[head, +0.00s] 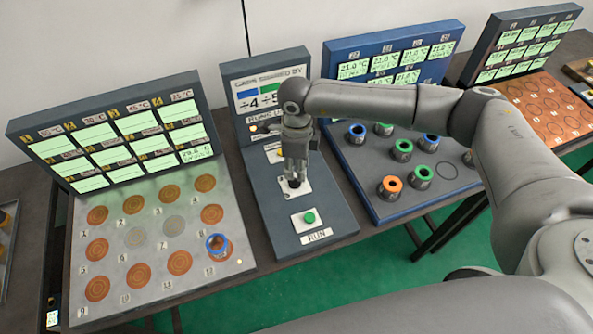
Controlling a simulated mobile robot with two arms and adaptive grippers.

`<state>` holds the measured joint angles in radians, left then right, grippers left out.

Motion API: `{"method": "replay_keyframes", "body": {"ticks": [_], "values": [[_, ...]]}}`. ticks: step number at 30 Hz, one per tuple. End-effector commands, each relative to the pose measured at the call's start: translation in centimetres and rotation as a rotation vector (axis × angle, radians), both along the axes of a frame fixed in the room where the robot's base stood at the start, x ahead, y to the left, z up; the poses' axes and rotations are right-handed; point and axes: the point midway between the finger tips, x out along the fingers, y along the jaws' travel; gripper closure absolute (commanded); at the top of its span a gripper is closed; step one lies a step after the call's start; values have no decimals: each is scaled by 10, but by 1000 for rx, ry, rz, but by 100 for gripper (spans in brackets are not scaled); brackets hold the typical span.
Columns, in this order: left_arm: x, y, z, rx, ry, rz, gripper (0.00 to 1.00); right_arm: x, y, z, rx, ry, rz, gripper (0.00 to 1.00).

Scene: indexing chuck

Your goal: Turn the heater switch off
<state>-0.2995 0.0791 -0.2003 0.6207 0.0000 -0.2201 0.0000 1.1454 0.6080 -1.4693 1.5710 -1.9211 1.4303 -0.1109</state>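The middle console (262,200) carries a white plate (303,193) with a small dark control on it, which may be the heater switch; its label cannot be read. My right gripper (294,182) points down right over this plate, its fingertips at or just above the dark control. The fingers hide most of the control, so its position and any contact cannot be told. The finger gap is too small to judge. A green button (309,217) on a white plate labelled RUN sits nearer the front. My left gripper is not in view.
Left is a panel (120,215) with copper discs, a blue-ringed cup (216,243) and lit displays (110,140). Right is a blue panel (366,190) with several ringed cups. A yellow-marked plate (273,154) lies behind my gripper. My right arm spans the blue panel.

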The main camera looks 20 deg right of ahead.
Motion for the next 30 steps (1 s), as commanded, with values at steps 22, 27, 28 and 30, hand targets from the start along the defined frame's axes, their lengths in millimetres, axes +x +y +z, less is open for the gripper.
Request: {"method": "replay_keyframes", "body": {"ticks": [22,27,28,30], "values": [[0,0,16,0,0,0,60,0,0,-46,2,0,0,81],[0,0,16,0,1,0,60,0,0,-46,2,0,-1,100],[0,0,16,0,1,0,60,0,0,-46,2,0,-1,100],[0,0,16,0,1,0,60,0,0,-46,2,0,-1,100]]}}
